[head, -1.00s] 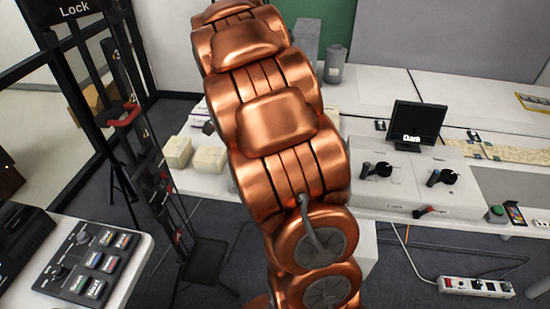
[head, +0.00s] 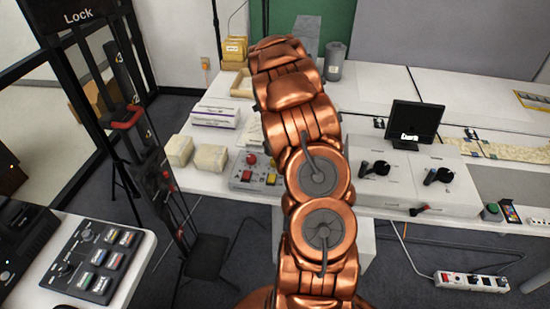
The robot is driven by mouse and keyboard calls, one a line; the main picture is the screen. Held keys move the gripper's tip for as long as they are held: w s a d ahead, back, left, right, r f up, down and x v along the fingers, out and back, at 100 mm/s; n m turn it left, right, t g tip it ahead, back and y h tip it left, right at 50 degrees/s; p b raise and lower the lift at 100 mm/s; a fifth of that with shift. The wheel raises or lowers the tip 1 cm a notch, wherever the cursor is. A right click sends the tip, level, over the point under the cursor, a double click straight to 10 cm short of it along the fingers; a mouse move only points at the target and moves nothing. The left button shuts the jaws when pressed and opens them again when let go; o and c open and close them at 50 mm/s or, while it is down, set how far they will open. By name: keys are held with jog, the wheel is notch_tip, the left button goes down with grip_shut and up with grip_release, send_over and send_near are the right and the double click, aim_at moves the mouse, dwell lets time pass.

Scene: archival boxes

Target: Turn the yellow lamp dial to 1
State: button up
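I cannot pick out a dial clearly marked for a yellow lamp in the head view. A white box on the bench carries two black rotary dials, a left one (head: 375,168) and a right one (head: 438,175). Their markings are too small to read. A small grey panel (head: 240,184) with red and yellow parts lies left of my copper arm, which partly hides it. My gripper is not visible; only arm links show, rising through the middle of the picture.
A small black monitor (head: 416,121) reading "Dark" stands behind the white box (head: 410,195). Pale blocks (head: 210,158) lie at left. A button console (head: 90,262) sits lower left. A power strip (head: 471,282) lies on the floor.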

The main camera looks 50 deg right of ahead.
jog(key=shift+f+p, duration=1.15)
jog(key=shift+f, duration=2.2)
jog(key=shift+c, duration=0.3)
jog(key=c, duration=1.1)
